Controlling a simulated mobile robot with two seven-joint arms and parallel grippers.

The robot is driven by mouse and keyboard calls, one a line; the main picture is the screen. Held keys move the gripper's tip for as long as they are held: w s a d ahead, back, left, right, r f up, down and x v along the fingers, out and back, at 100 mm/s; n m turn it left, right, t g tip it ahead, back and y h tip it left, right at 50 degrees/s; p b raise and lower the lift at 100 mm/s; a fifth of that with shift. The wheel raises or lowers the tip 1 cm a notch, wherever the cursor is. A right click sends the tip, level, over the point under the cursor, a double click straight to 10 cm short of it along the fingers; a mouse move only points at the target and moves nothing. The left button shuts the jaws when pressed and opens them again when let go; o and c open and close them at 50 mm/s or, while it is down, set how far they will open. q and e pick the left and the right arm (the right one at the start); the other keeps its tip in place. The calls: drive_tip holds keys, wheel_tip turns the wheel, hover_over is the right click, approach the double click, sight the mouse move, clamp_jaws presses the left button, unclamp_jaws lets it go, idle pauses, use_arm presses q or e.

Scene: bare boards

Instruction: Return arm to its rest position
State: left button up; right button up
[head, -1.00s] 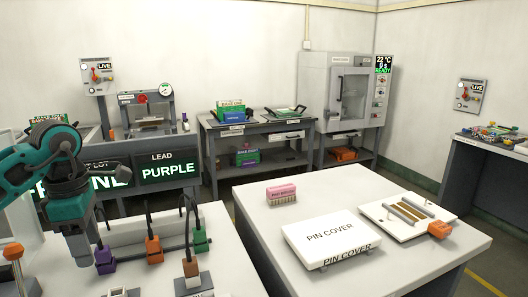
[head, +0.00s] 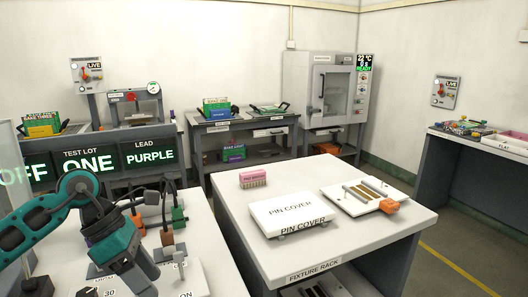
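My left arm, teal and dark grey, comes in from the left over the near-left white bench (head: 205,250). Its gripper (head: 128,268) hangs low over the front of that bench, pointing down and partly cut from clear sight. I cannot tell whether its fingers are open or shut, and I see nothing held in it. An orange plug (head: 137,224), a brown plug (head: 167,238) and a green plug (head: 179,217) stand on dark cables just behind the arm. My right gripper is not in view.
The white table (head: 390,225) on the right holds a pin cover (head: 292,213), a pink block (head: 252,178) and a tray with an orange clip (head: 389,206). Signs reading "ONE" (head: 88,164) and "PURPLE" (head: 149,157) stand behind the bench. A floor gap separates bench and table.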

use_arm(q)
drive_tip(key=s+d+r+n+t+h, duration=0.15)
drive_tip(key=d+n+t+h, duration=0.45)
drive_tip(key=d+n+h, duration=0.9)
drive_tip(key=a+f+n+t+y, duration=0.3)
drive_tip(key=f+n+t+y, duration=0.3)
drive_tip(key=n, duration=0.5)
drive_tip(key=a+f+n+t+y, duration=0.3)
drive_tip(key=f+n+t+y, duration=0.35)
drive_tip(key=n, duration=0.55)
drive_tip(key=s+a+f+n+g+y, duration=0.1)
drive_tip(key=s+f+n+g+y, duration=0.5)
drive_tip(key=s+f, duration=0.5)
wheel_tip(320, 180, down, 3)
drive_tip(key=shift+s+a+r+n+g, duration=0.25)
drive_tip(key=shift+a+n+g, duration=0.15)
drive_tip(key=shift+n+g, duration=0.5)
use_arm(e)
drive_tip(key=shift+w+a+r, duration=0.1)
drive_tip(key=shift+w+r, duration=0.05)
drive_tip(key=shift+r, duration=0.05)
